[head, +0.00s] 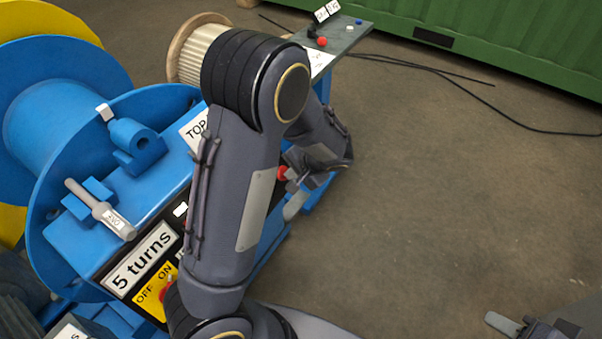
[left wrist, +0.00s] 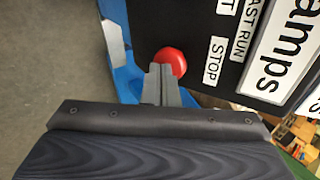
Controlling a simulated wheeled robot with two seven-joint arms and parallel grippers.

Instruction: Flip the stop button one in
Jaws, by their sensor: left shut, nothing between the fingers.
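The red round stop button (left wrist: 171,60) sits on the machine's black panel beside a white STOP label (left wrist: 213,61) in the left wrist view. It also shows in the head view (head: 282,174). My left gripper (left wrist: 161,72) is shut and empty, its fingertips at the button and covering part of its near side. I cannot tell whether they touch it. In the head view the left gripper (head: 291,174) is at the panel's right end, partly hidden by my arm. My right gripper (head: 510,326) shows at the lower right corner, cut off by the frame, away from the machine.
The blue machine carries a large blue reel (head: 60,110), a grey-handled tool (head: 100,210) and a yellow OFF/ON plate (head: 152,297). Behind it stand a cable spool (head: 195,45) and a grey table (head: 350,32) with small coloured parts. Black cables cross the otherwise clear floor at right.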

